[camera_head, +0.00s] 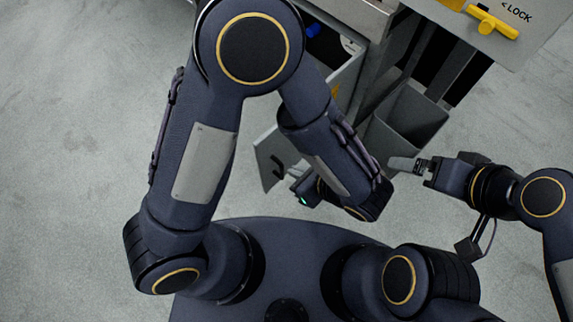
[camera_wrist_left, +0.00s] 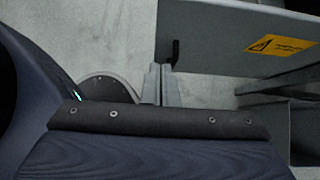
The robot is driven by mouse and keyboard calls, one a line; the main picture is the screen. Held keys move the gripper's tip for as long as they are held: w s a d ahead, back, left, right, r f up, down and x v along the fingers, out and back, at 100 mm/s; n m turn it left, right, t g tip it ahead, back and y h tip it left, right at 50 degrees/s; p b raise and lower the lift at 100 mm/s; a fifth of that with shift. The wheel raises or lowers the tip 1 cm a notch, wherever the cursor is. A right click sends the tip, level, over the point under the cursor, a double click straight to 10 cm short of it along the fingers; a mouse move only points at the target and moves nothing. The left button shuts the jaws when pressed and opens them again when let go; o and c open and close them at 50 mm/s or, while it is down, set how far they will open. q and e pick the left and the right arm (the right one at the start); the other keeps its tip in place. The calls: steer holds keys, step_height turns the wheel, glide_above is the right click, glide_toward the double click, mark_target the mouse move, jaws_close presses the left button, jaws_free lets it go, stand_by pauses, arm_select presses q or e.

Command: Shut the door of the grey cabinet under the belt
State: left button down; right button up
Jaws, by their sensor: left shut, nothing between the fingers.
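The grey cabinet door (camera_head: 268,150) stands open in the head view, swung out toward me, and my left arm hides its middle. A black handle (camera_head: 277,166) is near its free end. In the left wrist view the door (camera_wrist_left: 215,32) shows a yellow warning label (camera_wrist_left: 280,45) and the same handle (camera_wrist_left: 174,52). My left gripper (camera_wrist_left: 160,70) is shut and empty, its fingertips close to the handle end; contact is unclear. My right gripper (camera_head: 405,164) is off to the right, away from the door; its finger gap is not clear.
A grey open bin (camera_head: 408,128) stands right of the door, near my right gripper. Above it is a grey panel with a yellow lever (camera_head: 492,22) marked LOCK. A blue item (camera_head: 313,29) shows by the cabinet. The floor at left is clear.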

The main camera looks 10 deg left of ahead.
mark_target(260, 154)
arm_select(q)
steer(key=shift+w+a+f+b, duration=0.4)
steer(key=shift+w+a+f, duration=0.6)
steer(key=shift+a, duration=0.4)
steer(key=shift+w+a+f+b, duration=0.4)
steer(key=shift+w+a+f, duration=0.65)
steer(key=shift+a, duration=0.35)
steer(key=shift+w+a+f+b, duration=0.4)
steer(key=shift+w+a+f, duration=0.6)
steer(key=shift+a, duration=0.4)
